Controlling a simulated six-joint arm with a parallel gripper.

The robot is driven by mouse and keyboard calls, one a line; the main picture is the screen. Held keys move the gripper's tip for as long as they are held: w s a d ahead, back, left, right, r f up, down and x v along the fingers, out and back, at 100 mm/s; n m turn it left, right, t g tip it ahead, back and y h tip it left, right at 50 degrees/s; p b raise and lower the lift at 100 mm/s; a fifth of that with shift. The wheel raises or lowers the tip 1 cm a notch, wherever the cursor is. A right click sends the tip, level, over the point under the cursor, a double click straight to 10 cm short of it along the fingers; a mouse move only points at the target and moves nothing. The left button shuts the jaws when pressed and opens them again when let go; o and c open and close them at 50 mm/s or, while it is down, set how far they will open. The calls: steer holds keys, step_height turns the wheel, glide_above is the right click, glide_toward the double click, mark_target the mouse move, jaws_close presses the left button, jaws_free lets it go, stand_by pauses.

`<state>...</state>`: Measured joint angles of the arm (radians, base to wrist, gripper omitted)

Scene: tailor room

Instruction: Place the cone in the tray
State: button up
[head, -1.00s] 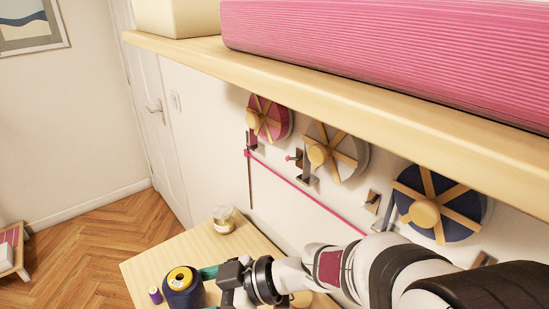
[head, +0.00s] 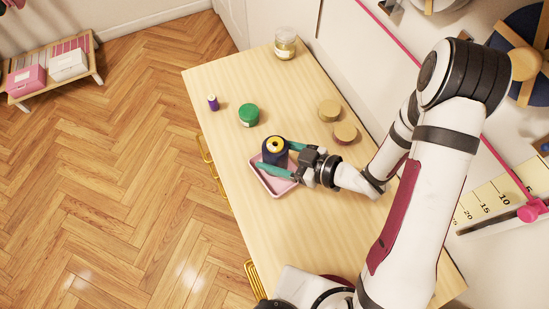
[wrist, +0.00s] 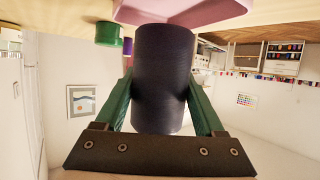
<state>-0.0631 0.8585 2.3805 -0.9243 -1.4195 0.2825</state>
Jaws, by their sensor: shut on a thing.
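The cone (head: 273,146) is a dark navy thread cone with a yellow top, upright between the teal fingers of my gripper (head: 275,157). The pink tray (head: 277,187) lies on the table, and the cone overlaps its back part in the head view. In the wrist view, the green fingers of my gripper (wrist: 162,90) press on both sides of the cone (wrist: 164,70). The pink tray (wrist: 195,14) shows behind the cone's far end there. I cannot tell whether the cone's base touches the tray.
The wall is close on the right. The front-left table top is clear.

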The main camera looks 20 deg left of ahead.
mark_target(274, 162)
step_height(274, 162, down, 3)
steer(key=shift+f, duration=0.15)
steer(key=shift+f, duration=0.15)
steer(key=o, duration=1.5)
steer(key=shift+d+r, duration=0.1)
steer(key=shift+r, duration=0.1)
steer(key=v, duration=1.2)
steer(key=shift+f, duration=0.15)
